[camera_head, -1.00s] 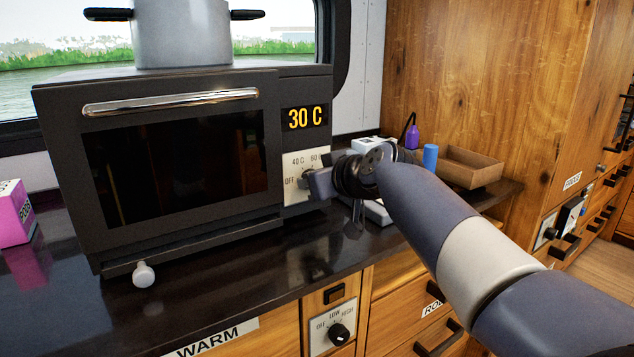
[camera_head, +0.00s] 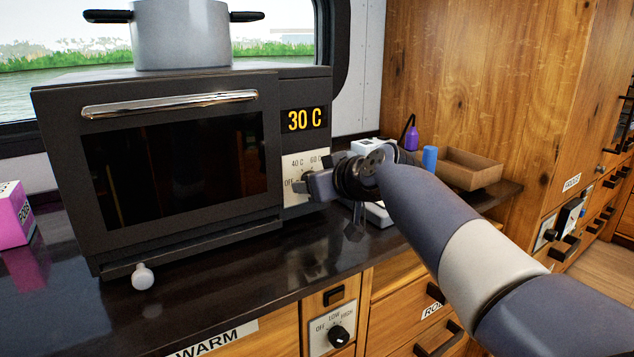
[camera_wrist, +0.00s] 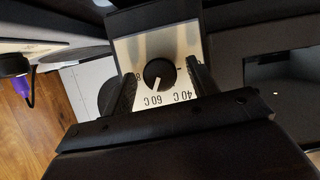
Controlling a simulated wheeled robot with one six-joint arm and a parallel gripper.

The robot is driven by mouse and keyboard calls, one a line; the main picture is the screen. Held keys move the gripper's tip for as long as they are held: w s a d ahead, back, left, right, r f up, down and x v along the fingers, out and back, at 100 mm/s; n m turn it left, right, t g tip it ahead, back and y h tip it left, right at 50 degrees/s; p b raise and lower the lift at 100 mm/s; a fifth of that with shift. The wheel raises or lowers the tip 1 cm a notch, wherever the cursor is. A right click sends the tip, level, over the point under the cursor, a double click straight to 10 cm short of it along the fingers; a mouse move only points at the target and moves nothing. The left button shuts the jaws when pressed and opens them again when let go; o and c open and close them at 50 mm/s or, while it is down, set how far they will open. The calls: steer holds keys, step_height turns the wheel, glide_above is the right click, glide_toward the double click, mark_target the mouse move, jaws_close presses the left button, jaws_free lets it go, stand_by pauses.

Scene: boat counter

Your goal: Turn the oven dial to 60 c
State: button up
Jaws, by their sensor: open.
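The oven (camera_head: 60,150) is a dark box on the counter, and its orange display (camera_head: 305,120) reads 30 C. Its dial is a round black knob (camera_wrist: 158,74) on a pale plate (camera_head: 295,162) with OFF, 40 C and 60 C marks. In the head view my gripper (camera_head: 307,183) is in front of the plate and hides part of the knob. In the wrist view the plate appears upside down. My open gripper (camera_wrist: 161,69) has one finger on each side of the knob, with gaps showing. A pale mark shows on the knob; its exact setting is unclear.
A grey pot (camera_head: 180,35) stands on the oven. A pink box (camera_head: 12,215) is at the left. A purple bottle (camera_head: 411,138), a blue cylinder (camera_head: 430,158) and a wooden tray (camera_head: 470,170) are behind my arm. A lower dial (camera_head: 338,336) is on the counter front.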

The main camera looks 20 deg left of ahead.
steer(key=v, duration=1)
steer(key=shift+s+d, duration=0.2)
steer(key=shift+w+a+r, duration=0.1)
steer(key=shift+r, duration=0.05)
steer(key=x, duration=1)
steer(key=shift+w+a+f, duration=0.15)
steer(key=shift+a+f, duration=0.05)
steer(key=shift+d, duration=0.1)
steer(key=n+t+h+p, duration=0.1)
steer(key=n+p, duration=0.1)
steer(key=p, duration=0.1)
steer(key=n+t+p, duration=0.1)
steer(key=n+p, duration=0.1)
steer(key=p, duration=0.1)
steer(key=shift+a+r+h, duration=0.15)
steer(key=shift+a+h, duration=0.05)
steer(key=shift+h, duration=0.2)
stand_by(0.8)
steer(key=p, duration=0.4)
steer(key=shift+a+n+t+p, duration=0.15)
steer(key=shift+n+t+p, duration=0.15)
steer(key=shift+n+t, duration=0.1)
steer(key=p, duration=0.4)
steer(key=shift+n, duration=0.4)
